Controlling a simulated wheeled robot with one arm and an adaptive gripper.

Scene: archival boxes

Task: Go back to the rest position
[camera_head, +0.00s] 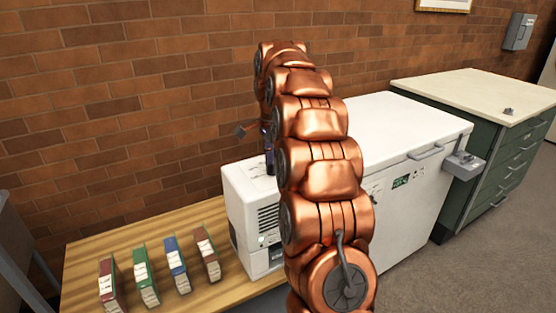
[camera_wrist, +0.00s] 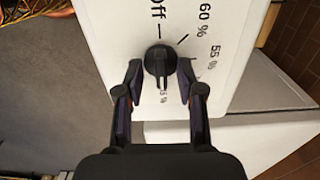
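In the wrist view my gripper (camera_wrist: 160,82) is open, with one dark finger on each side of a black knob (camera_wrist: 158,62). Gaps show between the knob and both fingers. The knob is on a white panel printed "Off", "60 %" and "55 %"; another mark is partly hidden. In the head view my copper arm stands upright in the middle, and my gripper is mostly hidden behind it, close to the top of a white machine (camera_head: 237,190) with a side grille. The knob is hidden in that view.
A wooden table (camera_head: 85,250) bears several coloured books or boxes (camera_head: 145,278) left of the machine. A white chest freezer (camera_head: 420,185) stands right of my arm, then a green cabinet (camera_head: 470,180) with a pale top. A brick wall closes the back. Grey floor is clear at front right.

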